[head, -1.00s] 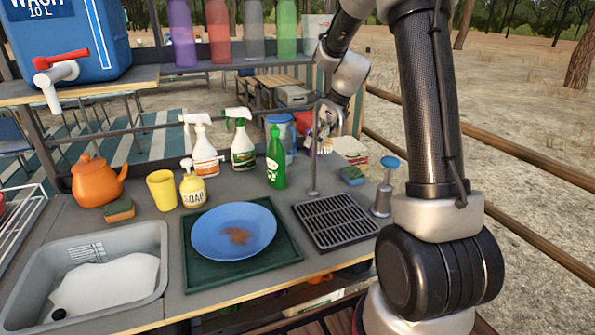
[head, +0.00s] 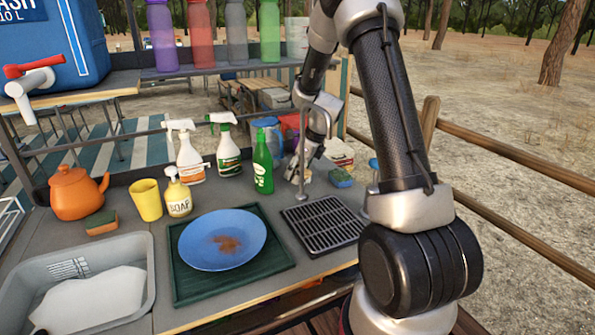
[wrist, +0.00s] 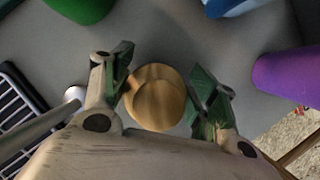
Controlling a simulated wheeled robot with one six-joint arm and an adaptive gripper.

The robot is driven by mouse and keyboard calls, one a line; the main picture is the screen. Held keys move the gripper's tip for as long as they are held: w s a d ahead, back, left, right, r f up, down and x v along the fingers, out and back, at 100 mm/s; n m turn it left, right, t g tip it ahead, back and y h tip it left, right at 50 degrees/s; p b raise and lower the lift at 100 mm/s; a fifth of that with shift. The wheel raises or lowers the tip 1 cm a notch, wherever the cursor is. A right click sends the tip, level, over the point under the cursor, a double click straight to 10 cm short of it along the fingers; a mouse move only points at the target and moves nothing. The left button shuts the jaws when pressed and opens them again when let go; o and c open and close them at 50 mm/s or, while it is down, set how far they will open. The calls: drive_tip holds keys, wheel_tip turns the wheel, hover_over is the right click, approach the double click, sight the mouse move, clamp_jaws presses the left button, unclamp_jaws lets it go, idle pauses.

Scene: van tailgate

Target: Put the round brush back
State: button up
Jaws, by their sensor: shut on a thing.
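My gripper (head: 293,173) is low over the counter, behind the thin grey tap (head: 303,155) and to the right of the green bottle (head: 263,163). In the wrist view my gripper (wrist: 168,92) has its two green-padded fingers on either side of a round, pale wooden piece, the round brush (wrist: 155,98). It is shut on this piece, which is seen end-on from above. The bristles are hidden below it. In the head view the brush cannot be made out clearly. I cannot tell whether it touches the counter.
A purple object (wrist: 288,78) stands close right of the gripper in the wrist view. The blue jug (head: 268,135), spray bottles (head: 228,150), a sponge (head: 340,177) and the drain rack (head: 325,222) are around it. A blue plate (head: 222,239) lies on a green tray (head: 185,283).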

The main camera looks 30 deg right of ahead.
drive_tip(key=shift+f, duration=0.15)
drive_tip(key=o, duration=0.9)
drive_tip(key=v, duration=1.2)
